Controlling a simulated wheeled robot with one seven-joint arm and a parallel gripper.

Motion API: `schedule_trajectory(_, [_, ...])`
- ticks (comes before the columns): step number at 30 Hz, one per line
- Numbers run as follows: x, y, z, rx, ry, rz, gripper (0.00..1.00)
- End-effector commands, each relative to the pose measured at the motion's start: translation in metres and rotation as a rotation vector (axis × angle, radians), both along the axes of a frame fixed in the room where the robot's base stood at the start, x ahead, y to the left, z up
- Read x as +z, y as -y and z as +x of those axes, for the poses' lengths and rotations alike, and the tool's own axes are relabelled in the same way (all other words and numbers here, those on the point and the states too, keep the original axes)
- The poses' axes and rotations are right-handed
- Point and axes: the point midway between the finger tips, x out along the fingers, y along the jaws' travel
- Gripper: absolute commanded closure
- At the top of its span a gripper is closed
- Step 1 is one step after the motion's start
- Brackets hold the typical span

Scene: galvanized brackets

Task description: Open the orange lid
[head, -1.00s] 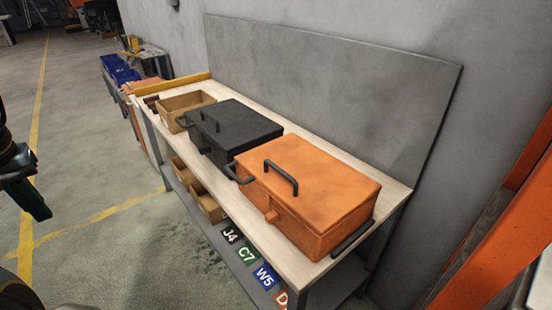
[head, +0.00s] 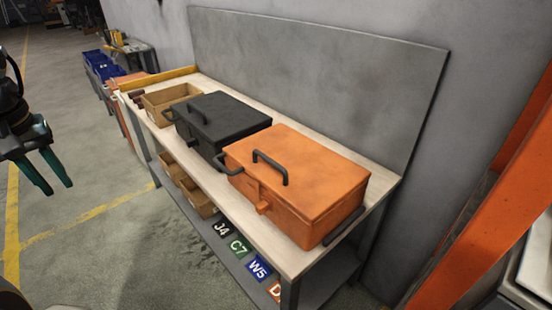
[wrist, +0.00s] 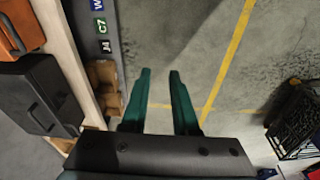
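An orange box with its orange lid (head: 312,168) shut stands on the near part of the wooden bench. A black handle (head: 270,165) rises from the lid, and an orange latch tab (head: 263,208) sticks out on the front. My gripper (head: 57,188) is at the left edge of the head view, well away from the box and over the floor. In the wrist view my gripper (wrist: 160,72) points its two green fingers apart with nothing between them. A corner of the orange box (wrist: 18,28) shows at the wrist view's upper left.
A black lidded box (head: 222,118) stands beside the orange one, with an open cardboard bin (head: 158,110) beyond it. A grey panel (head: 320,80) backs the bench. An orange post (head: 490,205) stands at the right. The floor (head: 100,225) left of the bench is clear.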

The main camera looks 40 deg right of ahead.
Motion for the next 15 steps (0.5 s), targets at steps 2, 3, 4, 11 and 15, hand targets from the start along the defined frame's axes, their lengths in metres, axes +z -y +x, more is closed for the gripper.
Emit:
schedule_trajectory(2, [-0.008,0.064,0.011,-0.023,-0.003,-0.026,0.62])
schedule_trajectory(3, [-0.007,0.101,0.012,-0.024,-0.009,-0.041,0.57])
schedule_trajectory(4, [-0.006,0.129,0.009,-0.026,-0.016,-0.054,0.54])
schedule_trajectory(11, [0.011,0.310,-0.065,-0.006,-0.091,-0.130,0.53])
schedule_trajectory(15, [0.021,0.364,-0.114,0.012,-0.133,-0.149,0.53])
